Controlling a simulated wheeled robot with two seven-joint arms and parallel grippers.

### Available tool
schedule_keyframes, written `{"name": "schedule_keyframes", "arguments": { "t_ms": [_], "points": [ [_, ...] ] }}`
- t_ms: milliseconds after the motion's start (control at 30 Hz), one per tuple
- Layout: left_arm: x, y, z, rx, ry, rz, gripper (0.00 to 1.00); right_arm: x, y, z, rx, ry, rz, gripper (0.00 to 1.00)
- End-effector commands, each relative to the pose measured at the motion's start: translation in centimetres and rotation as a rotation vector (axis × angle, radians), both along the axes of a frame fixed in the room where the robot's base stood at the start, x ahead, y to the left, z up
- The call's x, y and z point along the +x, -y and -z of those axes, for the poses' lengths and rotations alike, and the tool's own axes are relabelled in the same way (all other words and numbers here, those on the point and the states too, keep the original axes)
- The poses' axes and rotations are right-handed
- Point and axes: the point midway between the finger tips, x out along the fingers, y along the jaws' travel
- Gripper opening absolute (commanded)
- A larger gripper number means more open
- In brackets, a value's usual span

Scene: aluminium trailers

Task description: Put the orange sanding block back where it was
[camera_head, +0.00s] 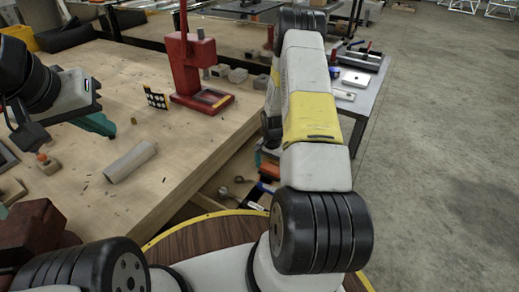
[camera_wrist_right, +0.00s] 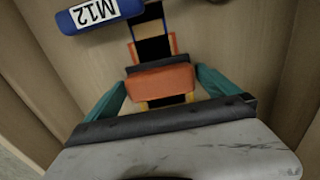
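The orange sanding block (camera_wrist_right: 162,83), with a dark layer along its far side, sits between the teal fingers of my right gripper (camera_wrist_right: 160,84) in the right wrist view. The fingers appear to press on both its ends. It is over a wooden-walled compartment (camera_wrist_right: 240,30); I cannot tell whether it touches the bottom.
A blue M12-labelled container (camera_wrist_right: 98,14) and a black, orange and yellow item (camera_wrist_right: 153,38) lie close to the block. The workbench (camera_head: 115,215) holds a light cylinder (camera_head: 131,161), a red press (camera_head: 195,75) and a checkered plate (camera_head: 155,97). Tools (camera_head: 240,182) lie below the bench edge.

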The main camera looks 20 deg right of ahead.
Motion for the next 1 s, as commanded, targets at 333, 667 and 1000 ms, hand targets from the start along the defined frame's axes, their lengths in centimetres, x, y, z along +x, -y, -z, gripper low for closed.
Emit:
{"name": "schedule_keyframes", "arguments": {
  "t_ms": [333, 667, 1000],
  "points": [
    [0.0, 0.0, 0.0, 0.0, 0.0, 0.0, 0.0, 0.1, 0.0, -1.3, -0.001, 0.003, 0.0, 1.0],
    [0.0, 0.0, 0.0, 0.0, 0.0, 0.0, 0.0, 0.2, 0.0, -8.1, -0.002, 0.004, -0.001, 1.0],
    [0.0, 0.0, 0.0, 0.0, 0.0, 0.0, 0.0, 0.0, 0.0, -12.5, 0.0, 0.004, -0.003, 1.0]
  ]
}}
